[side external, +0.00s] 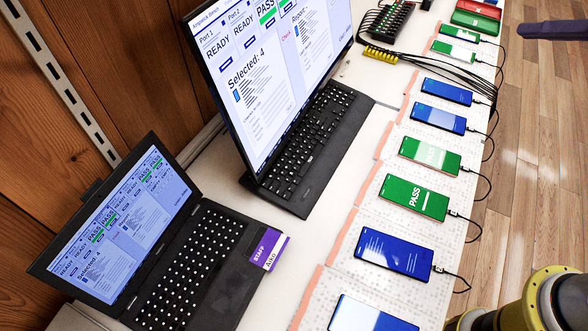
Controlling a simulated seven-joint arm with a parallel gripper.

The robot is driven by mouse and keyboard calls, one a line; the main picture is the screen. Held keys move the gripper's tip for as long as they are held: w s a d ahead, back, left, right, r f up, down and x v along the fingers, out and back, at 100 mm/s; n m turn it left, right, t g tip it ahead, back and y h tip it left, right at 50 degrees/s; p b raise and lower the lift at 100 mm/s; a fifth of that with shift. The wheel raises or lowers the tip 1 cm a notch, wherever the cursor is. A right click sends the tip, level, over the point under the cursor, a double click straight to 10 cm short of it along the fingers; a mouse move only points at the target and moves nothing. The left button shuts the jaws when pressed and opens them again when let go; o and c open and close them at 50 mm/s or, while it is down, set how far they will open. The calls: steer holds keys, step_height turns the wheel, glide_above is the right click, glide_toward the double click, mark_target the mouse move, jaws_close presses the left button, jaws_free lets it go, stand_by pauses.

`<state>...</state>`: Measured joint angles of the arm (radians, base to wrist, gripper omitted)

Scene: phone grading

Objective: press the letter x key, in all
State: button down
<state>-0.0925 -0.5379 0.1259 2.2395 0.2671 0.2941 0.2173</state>
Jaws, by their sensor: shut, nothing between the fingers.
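Two keyboards are in view, and single letters are too small to read, so I cannot pick out the x key. One is the black laptop keyboard (193,262) at the lower left, with pale marks on its keys. The other is a black keyboard (318,137) in front of the large screen (268,75). Nothing touches either keyboard. The laptop screen (122,232) and the large screen both show READY and PASS labels and "Selected: 4". My gripper is not in view; only part of my arm shows at the lower right corner.
Several phones lie in a row on the white table, including a green PASS phone (414,197) and a blue one (392,254), with cables along the right edge. A purple STAFF badge (269,251) lies by the laptop. A black hub (388,20) stands at the back.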

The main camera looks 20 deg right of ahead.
steer(key=w+a+m+t+y, duration=0.1)
steer(key=w+a, duration=0.2)
steer(key=w, duration=0.2)
steer(key=w+a+m, duration=0.1)
steer(key=w+a, duration=0.2)
steer(key=w, duration=0.3)
steer(key=g+y, duration=0.1)
steer(key=g, duration=0.2)
glide_above(292, 173)
steer(key=s+d, duration=0.1)
steer(key=s, duration=0.1)
step_height(292, 173, down, 30)
steer(key=shift+s+d+r+n, duration=0.1)
steer(key=shift+s+r+n, duration=0.1)
steer(key=shift+n, duration=0.2)
steer(key=shift+f, duration=0.1)
steer(key=shift+w+a+f, duration=0.1)
steer(key=shift+w+f, duration=0.05)
steer(key=shift+f, duration=1.3)
steer(key=shift+w+a+f, duration=0.1)
steer(key=shift+a+f, duration=0.05)
steer(key=shift+f, duration=1.25)
steer(key=shift+w+a+f, duration=0.1)
steer(key=shift+w+f, duration=0.05)
steer(key=shift+f, duration=1.3)
steer(key=shift+f, duration=0.1)
steer(key=shift+f, duration=0.3)
